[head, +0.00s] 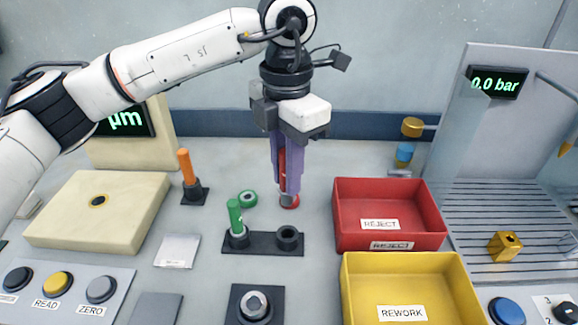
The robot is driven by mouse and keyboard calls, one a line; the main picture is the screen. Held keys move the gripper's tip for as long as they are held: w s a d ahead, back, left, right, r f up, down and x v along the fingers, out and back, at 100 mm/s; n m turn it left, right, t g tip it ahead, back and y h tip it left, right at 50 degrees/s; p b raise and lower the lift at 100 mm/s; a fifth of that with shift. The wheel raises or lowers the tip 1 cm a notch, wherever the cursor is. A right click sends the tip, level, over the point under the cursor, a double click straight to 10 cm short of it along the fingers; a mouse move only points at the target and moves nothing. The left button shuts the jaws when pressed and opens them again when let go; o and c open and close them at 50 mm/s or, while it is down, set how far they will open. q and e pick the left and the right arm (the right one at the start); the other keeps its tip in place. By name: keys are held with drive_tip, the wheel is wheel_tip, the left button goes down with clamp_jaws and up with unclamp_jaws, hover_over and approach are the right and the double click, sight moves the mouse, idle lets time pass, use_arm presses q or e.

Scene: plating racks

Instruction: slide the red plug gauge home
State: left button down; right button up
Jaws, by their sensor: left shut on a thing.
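My left gripper (286,182) points straight down with its purple fingers shut on the red plug gauge (283,164). The gauge is upright, and the fingers hide much of it. Its grey lower end is just above or within a red ring (290,203) lying on the bench; I cannot tell how deep it sits. In front is a black two-socket holder (262,243). A green plug gauge (235,218) stands in its left socket, and its right socket (288,238) is empty. My right gripper is not in view.
A green ring (248,198) lies left of the red ring. An orange-handled gauge (187,167) stands further left. A red reject bin (345,215) is close on the right, with a yellow rework bin (352,290) in front. A cream block (60,215) is at left.

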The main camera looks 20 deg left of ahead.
sight(288, 204)
use_arm(q)
drive_tip(key=shift+w+f, duration=0.1)
wheel_tip(288, 204, down, 5)
drive_tip(key=b, duration=0.4)
wheel_tip(288, 204, down, 2)
drive_tip(key=shift+f+b, duration=0.2)
drive_tip(key=shift+b, duration=0.85)
drive_tip(key=shift+f+b, duration=0.3)
drive_tip(key=shift+f, duration=0.1)
drive_tip(key=shift+f, duration=0.1)
drive_tip(key=shift+f, duration=0.2)
drive_tip(key=shift+f+b, duration=0.8)
drive_tip(key=shift+b, duration=0.05)
drive_tip(key=shift+f+b, duration=0.55)
drive_tip(key=shift+f, duration=0.15)
